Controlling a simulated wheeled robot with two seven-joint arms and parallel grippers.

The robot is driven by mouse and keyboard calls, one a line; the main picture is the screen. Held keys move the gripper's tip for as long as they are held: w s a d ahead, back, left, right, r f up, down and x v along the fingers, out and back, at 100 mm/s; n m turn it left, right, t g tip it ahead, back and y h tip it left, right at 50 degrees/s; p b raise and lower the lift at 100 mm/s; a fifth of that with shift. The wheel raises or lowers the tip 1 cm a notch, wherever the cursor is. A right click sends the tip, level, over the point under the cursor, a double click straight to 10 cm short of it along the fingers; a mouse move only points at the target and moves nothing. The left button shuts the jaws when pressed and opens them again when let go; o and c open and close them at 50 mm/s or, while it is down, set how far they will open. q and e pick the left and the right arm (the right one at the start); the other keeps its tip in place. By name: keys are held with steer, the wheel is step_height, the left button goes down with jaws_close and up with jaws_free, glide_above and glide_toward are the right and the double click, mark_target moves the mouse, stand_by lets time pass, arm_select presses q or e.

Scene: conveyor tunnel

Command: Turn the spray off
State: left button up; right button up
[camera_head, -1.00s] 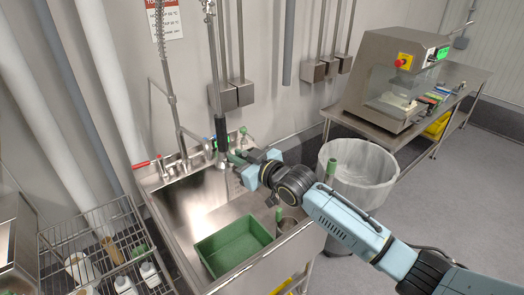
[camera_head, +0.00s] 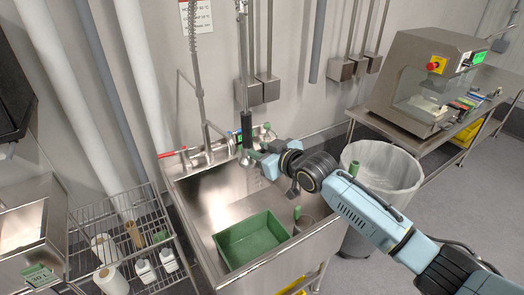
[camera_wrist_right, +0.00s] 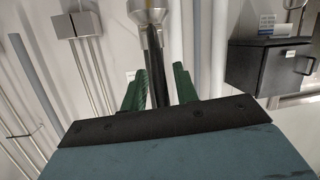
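The spray unit hangs above the sink, with a black handle (camera_head: 246,124) and a metal spray head (camera_head: 245,159) pointing down. My right gripper (camera_head: 254,158) is at the spray from the right side. In the right wrist view, its two green fingers (camera_wrist_right: 160,85) stand close on either side of the black handle (camera_wrist_right: 153,62), with the steel fitting (camera_wrist_right: 147,12) above. I cannot make out clearly whether water is running. My left gripper is not in view.
The steel sink (camera_head: 205,190) holds a green bin (camera_head: 250,240). A tap with red and blue ends (camera_head: 208,152) stands behind. A wire rack (camera_head: 90,235) with bottles is at left. A lined waste bin (camera_head: 385,175) and a machine on a table (camera_head: 425,85) are at right.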

steer(key=shift+o, duration=0.2)
steer(key=shift+d, duration=0.1)
steer(key=shift+s+d, duration=0.1)
steer(key=shift+s, duration=0.05)
steer(key=v, duration=1.3)
steer(key=shift+b, duration=0.45)
